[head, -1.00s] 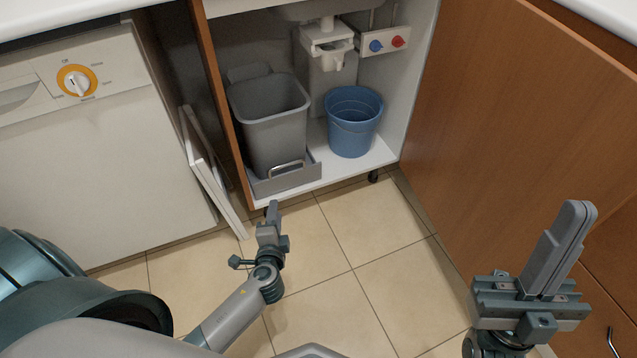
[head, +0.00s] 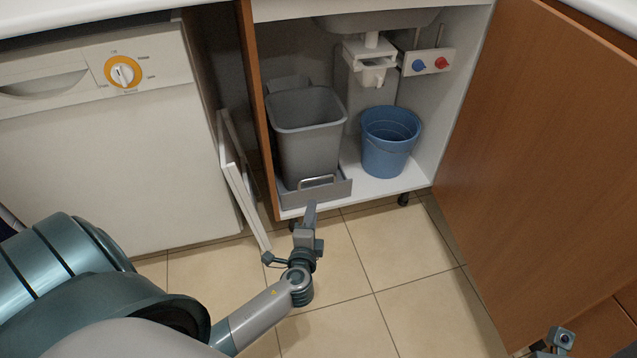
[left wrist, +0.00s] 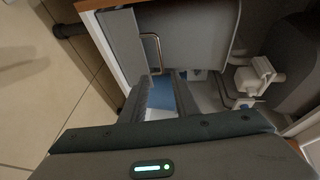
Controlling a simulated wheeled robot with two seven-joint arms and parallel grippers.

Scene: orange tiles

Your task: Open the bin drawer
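The bin drawer is a low grey tray (head: 340,190) in the open cabinet, with a grey bin (head: 308,135) standing in it. A metal handle (head: 317,181) is on its front; the handle (left wrist: 153,52) also shows in the left wrist view. The drawer sits inside the cabinet. My left gripper (head: 310,210) is just in front of and below the handle, apart from it. In the left wrist view its fingers (left wrist: 158,95) are spread with nothing between them, the handle beyond their tips. Part of my right gripper (head: 558,342) shows at the bottom right; its fingers cannot be made out.
A blue bucket (head: 390,142) stands right of the bin. Sink piping (head: 370,62) hangs above. The cabinet door (head: 550,150) stands open at right. A white panel (head: 240,180) leans at left beside the white appliance (head: 95,170). The tiled floor in front is clear.

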